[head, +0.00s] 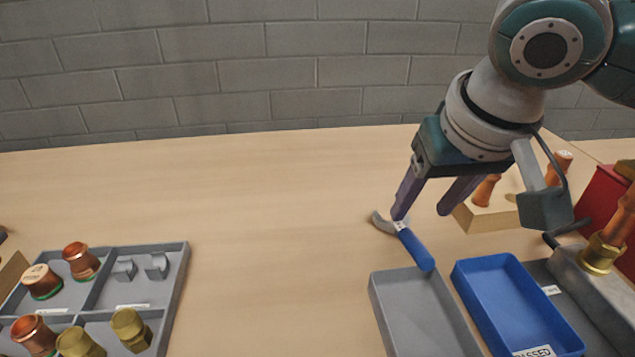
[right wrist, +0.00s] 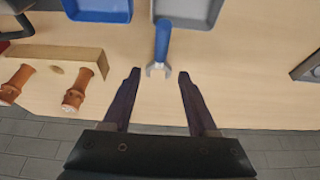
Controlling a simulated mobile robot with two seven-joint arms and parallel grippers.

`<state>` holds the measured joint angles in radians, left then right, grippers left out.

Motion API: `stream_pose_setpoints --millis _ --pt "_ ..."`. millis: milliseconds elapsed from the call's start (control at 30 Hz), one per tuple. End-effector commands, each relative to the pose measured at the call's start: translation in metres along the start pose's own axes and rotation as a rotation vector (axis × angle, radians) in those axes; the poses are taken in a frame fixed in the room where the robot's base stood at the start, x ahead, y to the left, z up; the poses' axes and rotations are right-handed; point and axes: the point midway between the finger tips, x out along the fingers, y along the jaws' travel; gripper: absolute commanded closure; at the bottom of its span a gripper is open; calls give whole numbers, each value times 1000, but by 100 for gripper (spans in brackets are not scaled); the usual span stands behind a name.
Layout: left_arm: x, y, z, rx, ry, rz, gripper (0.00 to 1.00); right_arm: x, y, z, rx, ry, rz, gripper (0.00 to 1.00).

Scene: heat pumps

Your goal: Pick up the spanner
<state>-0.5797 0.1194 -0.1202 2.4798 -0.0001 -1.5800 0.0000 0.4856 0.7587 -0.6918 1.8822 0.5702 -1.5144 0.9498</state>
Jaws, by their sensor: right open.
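The spanner (head: 415,247) has a blue handle and a grey metal head, and lies on the wooden table behind the grey tray. In the right wrist view the spanner (right wrist: 162,42) points its open jaw toward my gripper, with its handle end beside the tray rim. My right gripper (head: 420,215) is open, with its two purple fingers pointing down above the spanner's head. In the right wrist view the right gripper (right wrist: 158,76) has its fingers spread to either side of the line of the spanner's head, with nothing between them. My left gripper is not in view.
A grey tray (head: 379,300) and a blue tray (head: 465,290) stand in front of the spanner. A wooden block (head: 482,221) with copper parts and a red box (head: 597,196) are at right. A compartment tray (head: 180,275) with fittings is at left. The table's middle is clear.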

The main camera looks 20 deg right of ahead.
Motion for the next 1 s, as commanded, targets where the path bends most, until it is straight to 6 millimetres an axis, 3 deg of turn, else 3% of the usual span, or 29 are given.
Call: stream_pose_setpoints --millis 500,767,1000 --pt "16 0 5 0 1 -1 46 66 0 3 -3 0 0 41" --pt "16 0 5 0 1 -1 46 70 0 2 -5 2 -1 41" --pt "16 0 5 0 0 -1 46 70 0 2 -4 2 -1 64"
